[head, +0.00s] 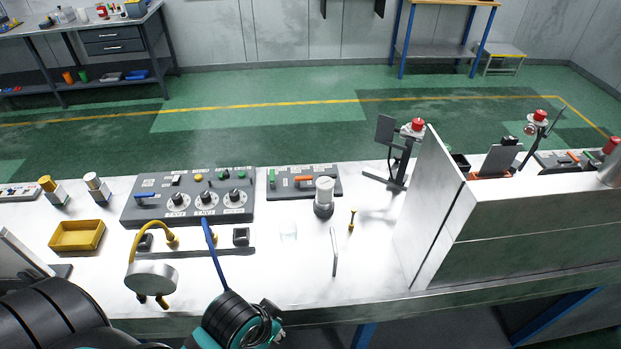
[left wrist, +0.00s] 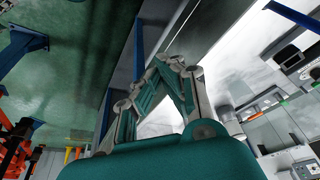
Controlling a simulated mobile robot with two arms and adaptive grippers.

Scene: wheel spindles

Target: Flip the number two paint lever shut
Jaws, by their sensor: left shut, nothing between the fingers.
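A small dark panel (head: 322,190) on the bench carries a green lever (head: 272,178) and an orange lever (head: 304,179). The larger control panel (head: 190,213) to its left has a blue lever (head: 146,195), several knobs and small labels. The labels are too small to read, so I cannot tell which lever is number two. In the left wrist view, my left gripper (left wrist: 170,62) is shut with its fingertips together and nothing between them. It is apart from the levers. In the head view only my left arm shows at the bottom. My right gripper is not in view.
A pale partition (head: 430,210) stands at right.

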